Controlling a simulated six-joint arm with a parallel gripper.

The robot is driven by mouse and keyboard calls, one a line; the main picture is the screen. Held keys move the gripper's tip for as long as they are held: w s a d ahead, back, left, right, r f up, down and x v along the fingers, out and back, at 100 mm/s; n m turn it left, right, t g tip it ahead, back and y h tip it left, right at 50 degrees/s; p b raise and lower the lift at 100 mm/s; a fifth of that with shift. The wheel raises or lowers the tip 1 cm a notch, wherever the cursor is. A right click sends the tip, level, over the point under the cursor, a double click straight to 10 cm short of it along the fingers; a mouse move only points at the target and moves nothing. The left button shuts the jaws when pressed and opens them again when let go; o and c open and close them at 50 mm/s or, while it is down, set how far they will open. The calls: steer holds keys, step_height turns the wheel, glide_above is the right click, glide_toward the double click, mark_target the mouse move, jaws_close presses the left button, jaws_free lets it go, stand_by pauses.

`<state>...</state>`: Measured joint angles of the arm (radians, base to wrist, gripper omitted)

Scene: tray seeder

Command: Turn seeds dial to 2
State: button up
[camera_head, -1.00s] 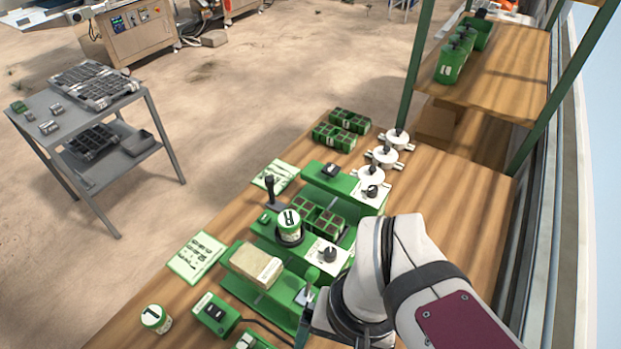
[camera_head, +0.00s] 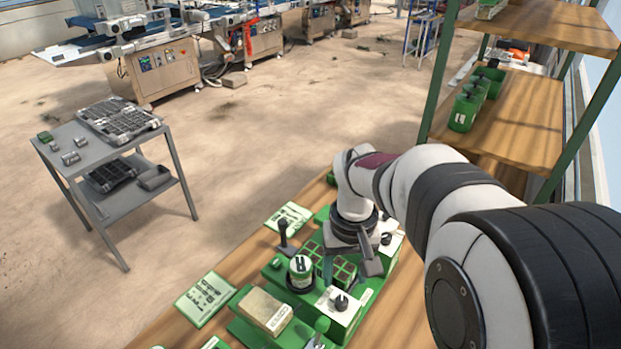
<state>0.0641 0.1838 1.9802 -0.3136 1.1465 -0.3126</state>
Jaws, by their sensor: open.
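Two dark dials on white-faced panels show. The nearer dial (camera_head: 341,301) sits on a white panel (camera_head: 333,311) at the front of the green seeder. The farther dial (camera_head: 386,239) is beside my wrist, and its panel is partly covered by my arm. Dial markings are too small to read, so I cannot tell which is the seeds dial or where either points. My gripper (camera_head: 350,268) points down over the green seed tray (camera_head: 347,268), between the two dials. Its fingers are apart, with nothing seen between them.
A labelled green-and-white can (camera_head: 300,267) and a black-knobbed lever (camera_head: 283,234) stand left of my gripper. My arm covers much of the bench's right side.

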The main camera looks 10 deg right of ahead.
mark_target(342, 300)
step_height(342, 300, down, 8)
steer(key=shift+r, duration=0.1)
jaws_close()
stand_by(0.4)
